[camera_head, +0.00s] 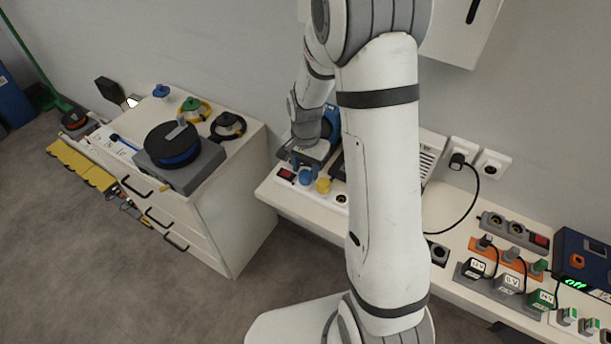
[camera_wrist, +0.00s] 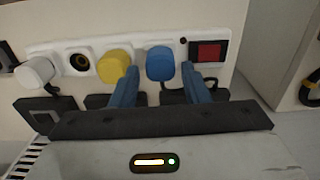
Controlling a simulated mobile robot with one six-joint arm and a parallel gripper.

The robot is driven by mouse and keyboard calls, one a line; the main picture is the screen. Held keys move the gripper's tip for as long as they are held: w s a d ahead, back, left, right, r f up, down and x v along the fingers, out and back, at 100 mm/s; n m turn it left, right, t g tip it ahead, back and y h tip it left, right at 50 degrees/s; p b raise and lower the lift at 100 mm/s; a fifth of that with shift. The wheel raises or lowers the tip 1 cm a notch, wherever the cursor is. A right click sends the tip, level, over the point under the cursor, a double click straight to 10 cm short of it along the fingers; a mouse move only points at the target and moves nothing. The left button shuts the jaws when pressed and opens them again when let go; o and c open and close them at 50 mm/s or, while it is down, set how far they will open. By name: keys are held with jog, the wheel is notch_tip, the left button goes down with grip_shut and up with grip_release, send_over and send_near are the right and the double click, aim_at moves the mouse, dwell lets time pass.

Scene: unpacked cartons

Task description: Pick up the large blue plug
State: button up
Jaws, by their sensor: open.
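A blue plug (camera_head: 305,176) sits in a white power strip (camera_head: 285,181) on the white bench; in the wrist view the blue plug (camera_wrist: 160,63) stands between a yellow plug (camera_wrist: 113,66) and a red switch (camera_wrist: 208,52). My gripper (camera_wrist: 160,76) is open, its blue fingers on either side of the blue plug's lower part. Whether they touch it I cannot tell. Another blue plug (camera_head: 161,91) lies on the drawer cabinet at the left.
The yellow plug (camera_head: 323,186) is close beside the blue one. A white plug (camera_wrist: 38,70) and an empty socket (camera_wrist: 79,62) are further along the strip. The drawer cabinet (camera_head: 245,190) stands to the left, with a gap before the bench. Wall sockets (camera_head: 493,164) are at the right.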

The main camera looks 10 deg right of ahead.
jog(key=shift+f, duration=1.15)
jog(key=shift+c, duration=0.4)
grip_shut()
